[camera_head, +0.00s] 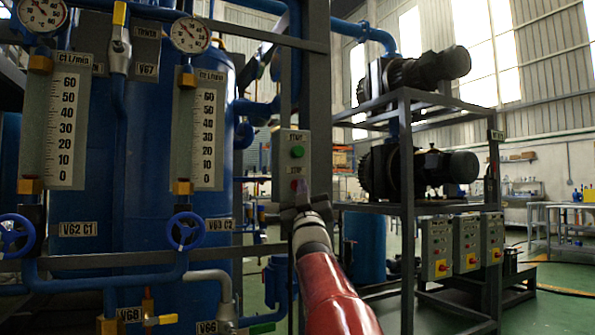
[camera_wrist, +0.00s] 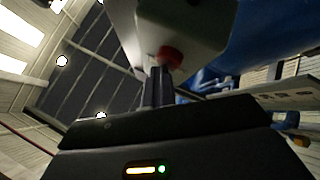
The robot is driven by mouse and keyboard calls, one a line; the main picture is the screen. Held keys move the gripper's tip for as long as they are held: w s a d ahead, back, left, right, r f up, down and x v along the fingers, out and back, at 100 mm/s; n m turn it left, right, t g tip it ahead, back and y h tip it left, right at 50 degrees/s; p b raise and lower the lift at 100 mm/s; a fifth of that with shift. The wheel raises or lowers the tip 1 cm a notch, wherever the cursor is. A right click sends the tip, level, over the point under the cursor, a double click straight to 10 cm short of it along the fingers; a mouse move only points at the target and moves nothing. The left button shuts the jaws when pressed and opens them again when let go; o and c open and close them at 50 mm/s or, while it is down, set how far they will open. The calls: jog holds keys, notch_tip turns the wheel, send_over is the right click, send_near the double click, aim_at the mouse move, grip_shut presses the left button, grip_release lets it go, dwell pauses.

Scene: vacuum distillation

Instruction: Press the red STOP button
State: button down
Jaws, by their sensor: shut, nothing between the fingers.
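A small grey-white control box (camera_head: 287,167) is mounted on a dark upright post, with a green button (camera_head: 297,152) above and the red STOP button (camera_head: 294,185) below. In the wrist view the red button (camera_wrist: 170,57) sticks out from the face of the box (camera_wrist: 190,25). My gripper (camera_head: 301,199) is at the lower part of the box and partly covers the area around the red button. In the wrist view my gripper (camera_wrist: 160,72) is shut and empty. Its fingertips are right at the red button and overlap its edge. I cannot tell whether they touch it.
Blue tanks with flow gauges (camera_head: 66,125) and blue valve wheels (camera_head: 186,231) stand at left. A metal rack (camera_head: 407,190) with dark pumps (camera_head: 420,173) and switch boxes (camera_head: 437,247) stands at right. Blue pipes run close around the post.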

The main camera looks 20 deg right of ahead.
jog(key=shift+w+a+f+b, duration=0.15)
jog(key=shift+f+b, duration=0.3)
jog(key=shift+f, duration=0.05)
jog(key=s+b, duration=0.4)
jog(key=s, duration=0.2)
jog(key=shift+r+b, duration=0.2)
jog(key=shift+b, duration=0.2)
jog(key=shift+s, duration=0.15)
dwell(0.4)
